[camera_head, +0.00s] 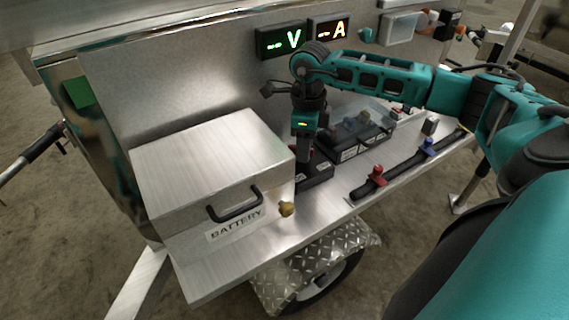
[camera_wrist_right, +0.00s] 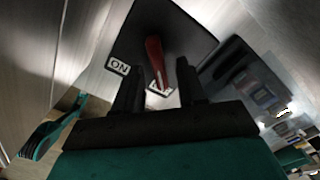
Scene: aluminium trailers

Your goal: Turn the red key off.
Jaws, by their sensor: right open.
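The red key (camera_wrist_right: 155,62) stands on a black switch box (camera_wrist_right: 185,25) in the right wrist view. An ON label (camera_wrist_right: 118,67) is beside it, and a second label is partly covered by the key. In the head view the red key (camera_head: 307,153) shows just below my gripper, on the dark box (camera_head: 316,175). My right gripper (camera_wrist_right: 160,85) is open, its two dark fingers on either side of the key's near end. I cannot tell whether they touch it. In the head view the right gripper (camera_head: 303,140) points down. My left gripper is not in view.
A metal battery box (camera_head: 215,165) with a black handle stands left of the switch. Dark boxes under a clear cover (camera_head: 365,125) are to the right. A black strip (camera_head: 405,165) with red and blue terminals lies near the front edge. V and A displays (camera_head: 280,40) are behind.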

